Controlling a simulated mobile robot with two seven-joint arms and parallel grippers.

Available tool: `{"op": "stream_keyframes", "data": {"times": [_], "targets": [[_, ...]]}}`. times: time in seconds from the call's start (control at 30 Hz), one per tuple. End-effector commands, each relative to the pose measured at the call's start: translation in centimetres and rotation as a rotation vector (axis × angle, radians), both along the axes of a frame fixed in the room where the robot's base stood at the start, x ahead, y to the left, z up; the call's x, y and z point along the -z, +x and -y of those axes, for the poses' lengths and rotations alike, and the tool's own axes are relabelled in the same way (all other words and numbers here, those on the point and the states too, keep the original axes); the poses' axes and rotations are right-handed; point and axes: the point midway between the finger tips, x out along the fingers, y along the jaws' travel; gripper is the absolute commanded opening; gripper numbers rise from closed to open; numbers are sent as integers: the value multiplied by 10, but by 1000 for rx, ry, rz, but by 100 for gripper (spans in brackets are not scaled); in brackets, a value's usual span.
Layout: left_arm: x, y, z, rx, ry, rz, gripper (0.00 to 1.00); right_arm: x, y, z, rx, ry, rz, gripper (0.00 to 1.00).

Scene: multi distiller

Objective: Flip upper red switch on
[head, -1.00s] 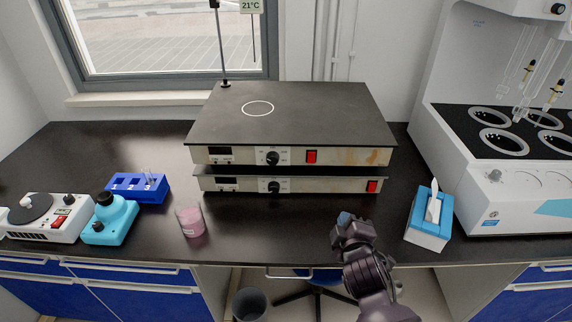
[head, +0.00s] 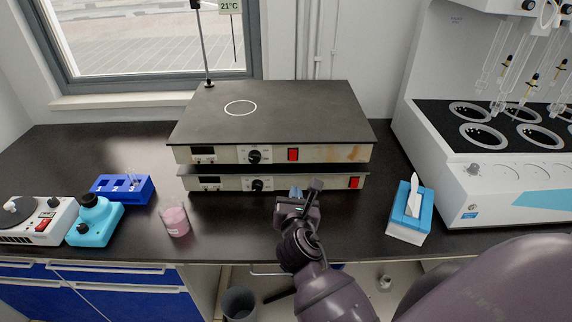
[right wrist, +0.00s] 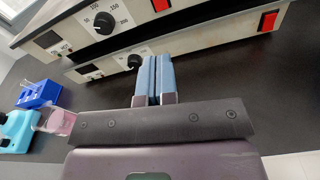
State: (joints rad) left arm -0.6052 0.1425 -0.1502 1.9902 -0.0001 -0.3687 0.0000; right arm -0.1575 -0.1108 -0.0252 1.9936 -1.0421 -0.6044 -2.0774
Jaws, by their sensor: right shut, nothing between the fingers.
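The upper red switch (head: 293,154) sits on the front panel of the upper hot plate (head: 225,153), right of its black knob. It also shows in the right wrist view (right wrist: 160,5) at the top edge. A second, lower red switch (head: 354,182) is at the right end of the lower hot plate (head: 310,183); the right wrist view shows it too (right wrist: 268,20). My right gripper (head: 297,192) is in front of the lower plate, below the upper switch and apart from it. Its blue fingertips (right wrist: 154,68) are together and empty. My left gripper is not in view.
A tissue box (head: 408,222) stands on the right, before a white distiller (head: 485,190). A pink beaker (head: 175,220), a blue rack (head: 122,188) and a teal device (head: 95,220) are on the left. The black bench before the plates is mostly clear.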

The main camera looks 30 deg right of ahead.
Motion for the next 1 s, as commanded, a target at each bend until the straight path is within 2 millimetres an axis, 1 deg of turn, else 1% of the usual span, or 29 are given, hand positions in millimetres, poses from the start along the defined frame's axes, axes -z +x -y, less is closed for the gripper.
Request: {"op": "stream_keyframes", "data": {"times": [0.1, 0.2, 0.67, 0.83, 1.0], "targets": [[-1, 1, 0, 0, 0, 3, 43, 0, -1, 1, -6, -82, -52, 0], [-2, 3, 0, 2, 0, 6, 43, 0, -1, 1, -12, -123, -78, 0], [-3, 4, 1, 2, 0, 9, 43, 1, 0, 1, -16, -143, -90, 0], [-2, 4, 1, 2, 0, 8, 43, 2, 10, 8, -15, -144, -90, 0], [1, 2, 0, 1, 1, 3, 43, 5, 33, 21, -16, -145, -90, 0]]}}
